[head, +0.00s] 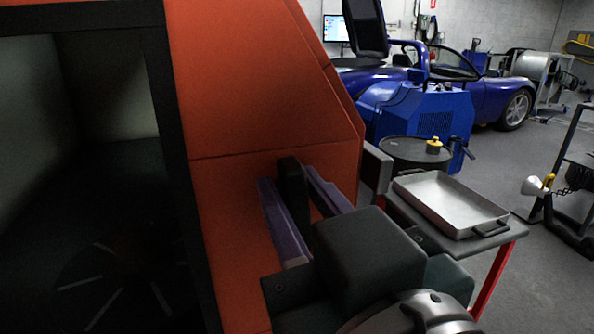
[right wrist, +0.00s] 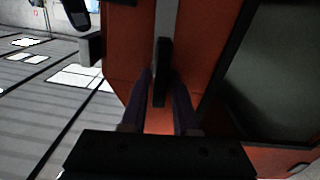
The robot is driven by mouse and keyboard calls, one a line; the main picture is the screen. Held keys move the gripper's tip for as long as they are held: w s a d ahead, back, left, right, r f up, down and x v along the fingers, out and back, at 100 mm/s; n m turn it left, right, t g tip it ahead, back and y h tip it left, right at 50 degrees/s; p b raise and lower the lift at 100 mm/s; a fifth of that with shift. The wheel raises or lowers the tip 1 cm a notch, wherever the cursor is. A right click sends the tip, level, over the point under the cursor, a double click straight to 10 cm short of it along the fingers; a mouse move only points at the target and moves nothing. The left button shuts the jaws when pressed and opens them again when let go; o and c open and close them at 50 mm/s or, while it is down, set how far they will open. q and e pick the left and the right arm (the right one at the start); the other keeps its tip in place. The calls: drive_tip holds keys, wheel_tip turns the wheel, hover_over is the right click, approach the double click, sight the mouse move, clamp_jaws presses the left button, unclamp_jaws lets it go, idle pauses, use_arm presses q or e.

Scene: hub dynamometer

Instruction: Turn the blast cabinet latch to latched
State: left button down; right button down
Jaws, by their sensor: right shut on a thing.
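The blast cabinet (head: 240,110) is orange with a dark-framed window at left, and it fills the left of the head view. Its latch (head: 292,192) is a black bar on the orange side panel, standing about upright; it also shows in the right wrist view (right wrist: 161,75). My right gripper (head: 287,180) has its two purple fingers on either side of the latch bar and is shut on it. In the right wrist view the fingers (right wrist: 162,85) point at the panel with the bar between them. My left gripper is not in view.
A grey metal tray (head: 450,203) lies on a red-legged cart (head: 495,268) to the right of the cabinet. Behind it stand a round dark drum top (head: 405,150), a blue machine (head: 420,115) and a blue car (head: 490,95).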

drive_tip(key=n, duration=0.4)
drive_tip(key=shift+s+a+p, duration=0.1)
drive_tip(key=shift+a+p, duration=0.1)
drive_tip(key=shift+p, duration=0.2)
drive_tip(key=n, duration=0.4)
drive_tip(key=shift+a+f, duration=0.15)
drive_tip(key=n, duration=0.8)
drive_tip(key=shift+a+f+n, duration=0.15)
drive_tip(key=shift+f+n, duration=0.15)
drive_tip(key=shift+f, duration=0.1)
drive_tip(key=c, duration=0.7)
unclamp_jaws()
drive_tip(key=shift+s, duration=0.15)
